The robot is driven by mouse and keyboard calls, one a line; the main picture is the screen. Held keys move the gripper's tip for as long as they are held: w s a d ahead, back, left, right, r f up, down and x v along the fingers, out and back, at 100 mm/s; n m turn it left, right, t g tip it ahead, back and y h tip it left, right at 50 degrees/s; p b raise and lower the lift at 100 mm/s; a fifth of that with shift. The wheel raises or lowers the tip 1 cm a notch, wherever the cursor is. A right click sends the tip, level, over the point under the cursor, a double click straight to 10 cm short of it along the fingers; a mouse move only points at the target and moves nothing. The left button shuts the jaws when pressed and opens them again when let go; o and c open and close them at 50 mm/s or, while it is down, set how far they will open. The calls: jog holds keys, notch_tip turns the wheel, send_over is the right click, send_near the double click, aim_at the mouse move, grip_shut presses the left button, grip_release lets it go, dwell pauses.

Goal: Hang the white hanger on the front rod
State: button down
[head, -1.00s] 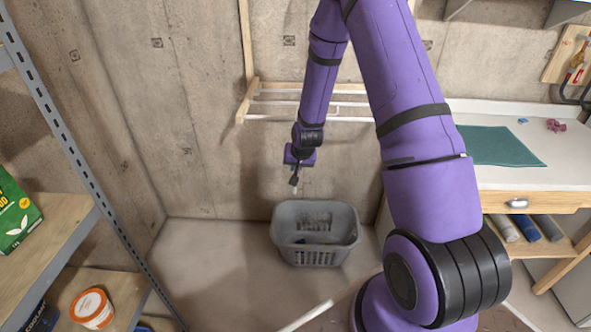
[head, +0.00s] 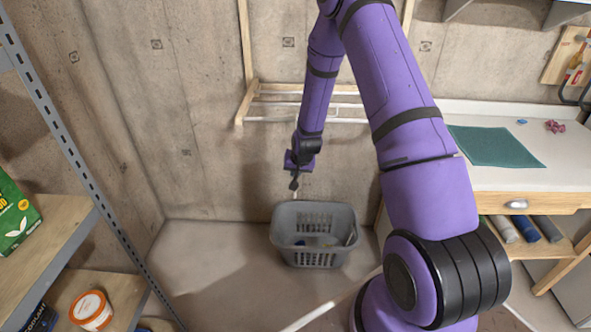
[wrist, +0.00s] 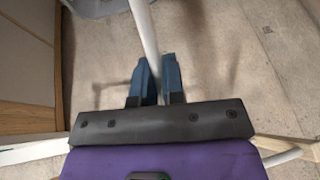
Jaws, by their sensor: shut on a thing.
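My gripper (head: 294,186) hangs above the grey basket and against the concrete wall in the head view. In the wrist view its blue fingers (wrist: 156,80) are shut on a white bar, which I take as part of the white hanger (wrist: 144,32). The bar runs from between the fingers to the top of that view. The rest of the hanger is cut off or too small to make out. The front rod (head: 268,119) is the lowest white rod of the wooden wall rack, above and behind my gripper. My arm hides part of it.
The grey basket (head: 345,222) stands on the floor below my gripper, with small items inside. A wooden rack frame (head: 245,104) carries several rods. A metal shelf (head: 75,150) stands at left. A white-topped workbench (head: 555,172) with a green mat (head: 497,146) is at right.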

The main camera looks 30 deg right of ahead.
jog(key=c, duration=1.1)
grip_release()
jog(key=shift+c, duration=0.2)
jog(key=shift+r, duration=0.1)
jog(key=v, duration=1)
jog(key=shift+r, duration=0.3)
